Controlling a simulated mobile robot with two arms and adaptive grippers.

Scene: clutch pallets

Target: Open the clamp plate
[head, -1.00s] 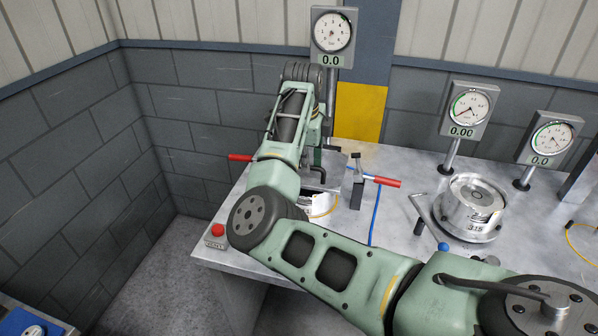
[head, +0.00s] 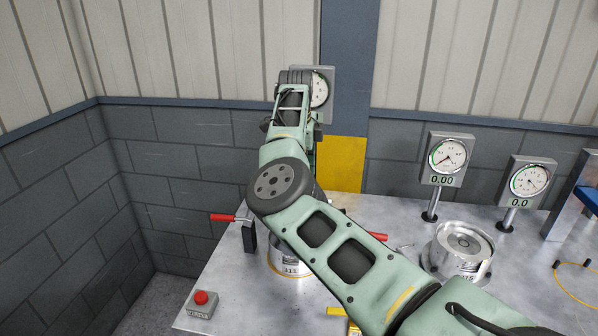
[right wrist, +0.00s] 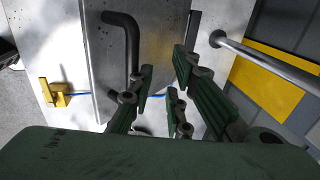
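My right arm reaches across the head view and hides most of the clamp station. In the right wrist view my right gripper (right wrist: 163,88) is open, its fingers apart. A bent black handle (right wrist: 125,40) stands beside the left finger against a flat metal plate (right wrist: 155,45), apparently the clamp plate; I cannot tell whether they touch. In the head view the plate is hidden behind my arm. Below it a round housing marked 311 (head: 290,266) partly shows, with red clamp levers at its left (head: 222,217) and right (head: 377,237). My left gripper is not in view.
A dial gauge (head: 322,88) is partly covered behind my wrist. A second round housing (head: 461,246) and two gauges (head: 446,157) (head: 528,182) stand to the right. A red button box (head: 200,303) sits at the bench's front left. A metal post (right wrist: 265,52) is close right of the fingers.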

